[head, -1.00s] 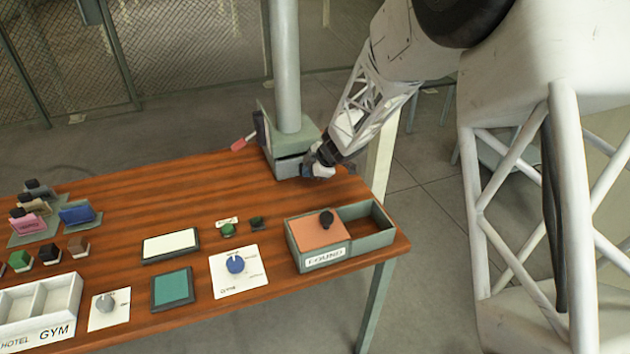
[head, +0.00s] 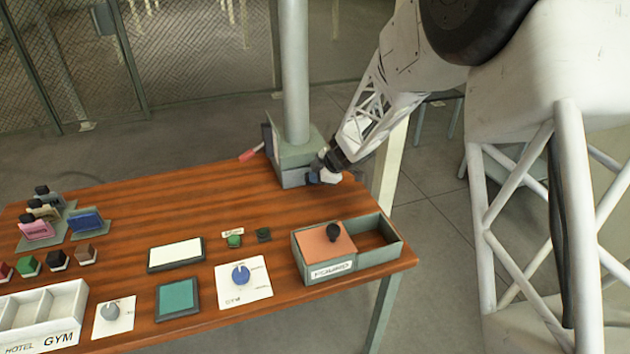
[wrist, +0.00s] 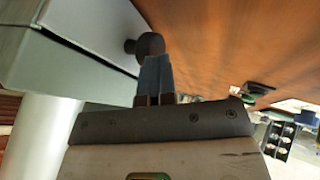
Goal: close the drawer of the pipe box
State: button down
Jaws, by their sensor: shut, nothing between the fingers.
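The pipe box (head: 299,155) is a grey-green box at the foot of a thick pale pipe, at the back of the table. Its drawer (head: 292,179) sits low in the front and looks flush or nearly flush in the head view. In the wrist view the drawer front (wrist: 105,28) has a dark round knob (wrist: 150,44), and a thin dark seam runs along the box edge. My gripper (head: 316,178) is shut and empty, at the drawer's front right. Its fingertips (wrist: 154,62) are at the knob; whether they touch cannot be told.
A red-handled lever (head: 250,153) sticks out at the box's left. A grey tray with an orange lid (head: 318,248) stands at the table's front right. Dials, pads and small blocks fill the left and front. The wood between the pipe box and the tray is clear.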

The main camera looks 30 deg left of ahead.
jog(key=v, duration=0.9)
jog(key=shift+s+d+f, duration=0.1)
jog(key=shift+s+f, duration=0.05)
